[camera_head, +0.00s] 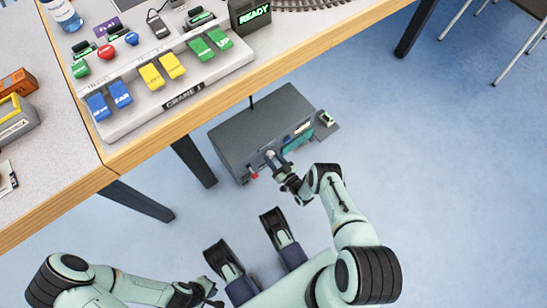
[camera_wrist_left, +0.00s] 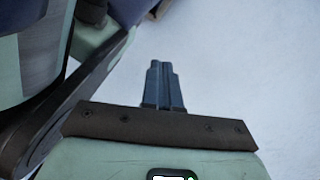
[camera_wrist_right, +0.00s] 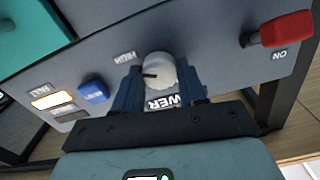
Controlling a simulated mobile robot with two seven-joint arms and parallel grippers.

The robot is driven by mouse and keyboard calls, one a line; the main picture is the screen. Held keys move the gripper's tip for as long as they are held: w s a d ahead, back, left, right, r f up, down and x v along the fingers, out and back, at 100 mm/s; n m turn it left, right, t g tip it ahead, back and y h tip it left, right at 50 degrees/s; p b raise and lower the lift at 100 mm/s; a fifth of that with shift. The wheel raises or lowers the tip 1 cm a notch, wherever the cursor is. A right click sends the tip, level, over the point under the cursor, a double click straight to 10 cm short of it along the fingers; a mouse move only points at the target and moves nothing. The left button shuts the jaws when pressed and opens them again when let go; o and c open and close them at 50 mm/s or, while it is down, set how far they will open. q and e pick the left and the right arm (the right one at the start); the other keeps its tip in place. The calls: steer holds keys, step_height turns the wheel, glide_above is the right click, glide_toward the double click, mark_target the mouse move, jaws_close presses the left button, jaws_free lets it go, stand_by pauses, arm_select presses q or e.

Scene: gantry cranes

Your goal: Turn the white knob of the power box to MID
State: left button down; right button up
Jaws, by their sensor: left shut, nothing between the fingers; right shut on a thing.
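The power box (camera_head: 262,125) is a grey box on the floor under the table edge. Its white knob (camera_wrist_right: 160,70) sits on the front panel in the right wrist view, with a dark pointer mark on its left side. My right gripper (camera_wrist_right: 160,82) has one finger on each side of the knob and is shut on it. The labels HIGH and part of POWER are readable around it; I cannot see a MID label. My left gripper (camera_wrist_left: 163,68) is shut and empty above the floor, low in the head view (camera_head: 214,292).
The panel has a red lever (camera_wrist_right: 285,30) near ON, a blue button (camera_wrist_right: 93,90) and a lit rectangle (camera_wrist_right: 54,99). The table (camera_head: 290,62) overhangs behind the box and carries a crane control panel (camera_head: 220,78). Open blue floor (camera_head: 450,160) lies to the right.

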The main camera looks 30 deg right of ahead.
steer(key=n, duration=0.5)
steer(key=shift+p, duration=0.4)
arm_select(q)
steer(key=w, duration=0.1)
steer(key=w+r+t, duration=0.1)
steer(key=shift+w+d+r+p, duration=0.15)
steer(key=shift+w+p, duration=0.15)
arm_select(e)
steer(key=n, duration=0.5)
steer(key=shift+n, duration=0.3)
steer(key=shift+s, duration=0.1)
steer(key=o, duration=1.1)
steer(key=shift+c, duration=0.2)
arm_select(q)
steer(key=shift+w, duration=0.1)
steer(key=w+r+t+p, duration=0.2)
steer(key=w+r+p, duration=0.1)
steer(key=w+r, duration=0.2)
steer(key=shift+w+d+r+m+t+p, duration=0.25)
steer(key=shift+w+d+m+t+p, duration=0.15)
steer(key=shift+w, duration=0.7)
arm_select(e)
steer(key=s+d, duration=0.1)
steer(key=s, duration=1.2)
steer(key=shift+s, duration=0.15)
